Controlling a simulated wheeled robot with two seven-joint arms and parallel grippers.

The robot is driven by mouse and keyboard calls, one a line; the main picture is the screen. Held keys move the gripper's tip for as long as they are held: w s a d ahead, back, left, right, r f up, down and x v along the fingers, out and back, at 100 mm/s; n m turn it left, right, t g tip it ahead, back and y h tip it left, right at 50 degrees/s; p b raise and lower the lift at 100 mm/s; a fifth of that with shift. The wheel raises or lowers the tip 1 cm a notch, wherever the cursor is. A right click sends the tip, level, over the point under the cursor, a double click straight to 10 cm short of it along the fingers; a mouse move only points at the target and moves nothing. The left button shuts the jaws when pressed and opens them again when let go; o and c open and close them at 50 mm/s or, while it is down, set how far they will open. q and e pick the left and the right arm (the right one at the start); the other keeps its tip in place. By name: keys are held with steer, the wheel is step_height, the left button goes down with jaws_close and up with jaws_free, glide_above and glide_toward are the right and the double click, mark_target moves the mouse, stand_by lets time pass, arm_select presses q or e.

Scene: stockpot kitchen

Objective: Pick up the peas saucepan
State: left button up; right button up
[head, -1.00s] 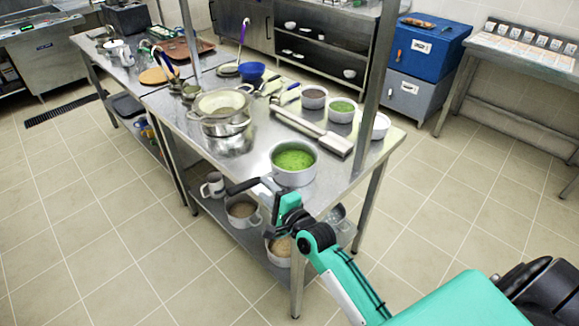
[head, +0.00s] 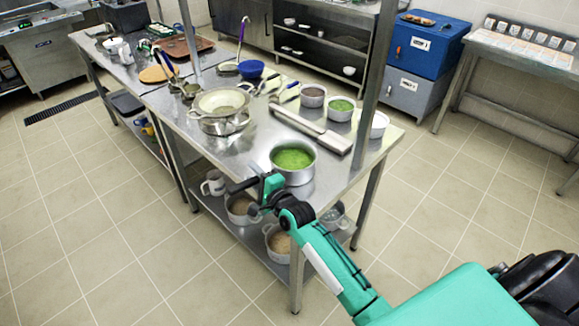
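The peas saucepan (head: 294,178) is a silver pan of bright green peas. It stands upright near the front corner of the steel table. Its dark handle (head: 242,185) points left past the table's front edge. My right gripper (head: 263,190) is at the handle, close to the pan's wall. The fingers overlap the handle in the head view, and I cannot tell whether they are open or closed on it. My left gripper is not in view.
A sieve over a pot (head: 222,108) stands further left. Pots and mugs (head: 215,182) sit on the shelf below.

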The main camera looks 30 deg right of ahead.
jaws_close()
steer(key=shift+r, duration=0.1)
